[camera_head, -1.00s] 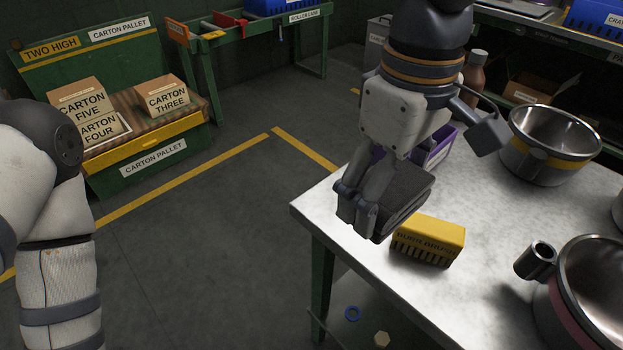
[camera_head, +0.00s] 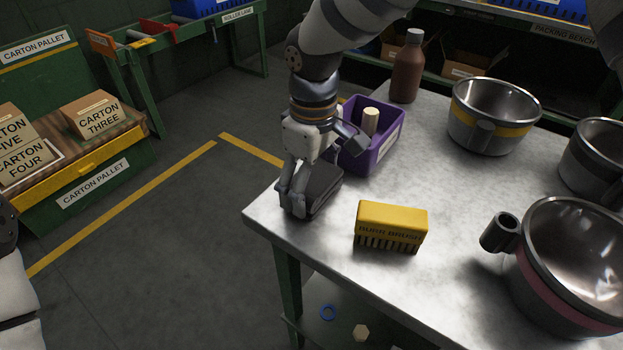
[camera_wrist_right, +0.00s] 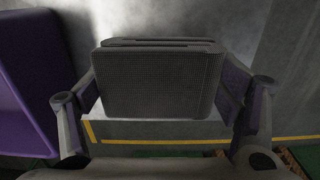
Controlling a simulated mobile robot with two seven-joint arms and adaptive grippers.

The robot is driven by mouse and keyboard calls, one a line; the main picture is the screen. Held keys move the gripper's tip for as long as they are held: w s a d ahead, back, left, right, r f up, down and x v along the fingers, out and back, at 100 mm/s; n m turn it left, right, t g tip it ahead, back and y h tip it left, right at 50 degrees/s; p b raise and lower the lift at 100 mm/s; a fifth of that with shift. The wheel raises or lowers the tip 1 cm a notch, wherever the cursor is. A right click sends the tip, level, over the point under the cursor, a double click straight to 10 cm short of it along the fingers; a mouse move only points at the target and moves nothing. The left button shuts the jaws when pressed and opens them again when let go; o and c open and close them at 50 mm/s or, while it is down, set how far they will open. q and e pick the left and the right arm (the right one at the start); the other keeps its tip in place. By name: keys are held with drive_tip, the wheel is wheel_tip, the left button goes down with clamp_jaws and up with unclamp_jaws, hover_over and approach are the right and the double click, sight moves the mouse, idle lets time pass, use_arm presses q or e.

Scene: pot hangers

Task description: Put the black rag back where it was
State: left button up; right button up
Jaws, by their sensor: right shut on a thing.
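The black rag (camera_head: 324,190) is a dark folded block at the table's near left corner. It sits behind the yellow brush block and in front of the purple bin. My right gripper (camera_head: 296,200) is shut on it. In the right wrist view the rag (camera_wrist_right: 160,80) fills the space between the two fingers, with its folded layers at the top edge. The rag is at or just above the tabletop; I cannot tell if it touches. My left gripper is out of view; only part of my left arm shows at the lower left.
The yellow brush block (camera_head: 391,226) lies close to the rag. The purple bin (camera_head: 375,150) holds a pale cylinder, with a brown bottle (camera_head: 407,68) behind it. Several metal pots, including one with a yellow band (camera_head: 492,130), occupy the right. The metal tabletop (camera_head: 440,195) is bare in the middle.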

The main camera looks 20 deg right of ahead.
sight(313, 178)
drive_tip(key=shift+r, duration=0.15)
drive_tip(key=o, duration=1.4)
wheel_tip(313, 178, up, 12)
drive_tip(key=shift+p, duration=0.35)
